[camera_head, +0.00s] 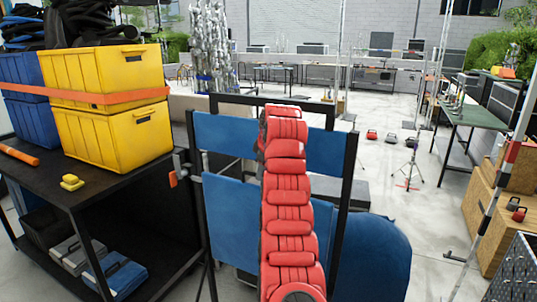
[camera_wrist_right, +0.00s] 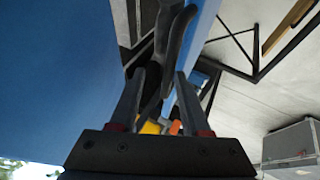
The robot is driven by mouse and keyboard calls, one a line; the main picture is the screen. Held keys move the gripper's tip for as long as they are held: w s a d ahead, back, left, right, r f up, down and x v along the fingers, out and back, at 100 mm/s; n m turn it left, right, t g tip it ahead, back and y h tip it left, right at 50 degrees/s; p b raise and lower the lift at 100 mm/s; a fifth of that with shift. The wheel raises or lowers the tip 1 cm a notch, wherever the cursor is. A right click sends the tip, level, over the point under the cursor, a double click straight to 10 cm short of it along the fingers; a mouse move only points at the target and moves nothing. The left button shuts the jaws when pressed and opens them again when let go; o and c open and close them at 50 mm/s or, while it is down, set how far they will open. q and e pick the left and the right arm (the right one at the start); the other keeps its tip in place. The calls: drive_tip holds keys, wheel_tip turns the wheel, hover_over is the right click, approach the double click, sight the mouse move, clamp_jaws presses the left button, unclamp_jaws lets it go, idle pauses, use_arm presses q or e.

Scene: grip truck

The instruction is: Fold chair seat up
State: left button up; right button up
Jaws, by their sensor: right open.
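The chair has a black frame (camera_head: 348,170) and blue panels in the head view. An upper blue panel (camera_head: 222,137) spans the frame, with a lower one (camera_head: 230,215) below it. A rounded blue panel (camera_head: 375,258), perhaps the seat, shows low at the right. My red segmented arm covers the chair's middle, hiding my right gripper there. In the right wrist view my right gripper (camera_wrist_right: 156,86) is open. A dark curved part (camera_wrist_right: 178,42) lies just beyond and partly between its fingers; I cannot tell whether they touch. A blue surface (camera_wrist_right: 45,80) fills the left side.
A black workbench (camera_head: 105,195) at left holds yellow crates (camera_head: 110,140) and blue crates (camera_head: 25,105). Wooden boxes (camera_head: 485,205) and a striped pole (camera_head: 490,200) stand at right. The floor beyond the chair holds a tripod (camera_head: 407,170) and small red and dark items.

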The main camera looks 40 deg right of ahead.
drive_tip(key=p+v, duration=0.5)
drive_tip(key=v, duration=0.9)
drive_tip(key=shift+s+p, duration=0.25)
drive_tip(key=shift+p, duration=0.15)
drive_tip(key=shift+a+f, duration=0.1)
drive_tip(key=shift+f, duration=0.05)
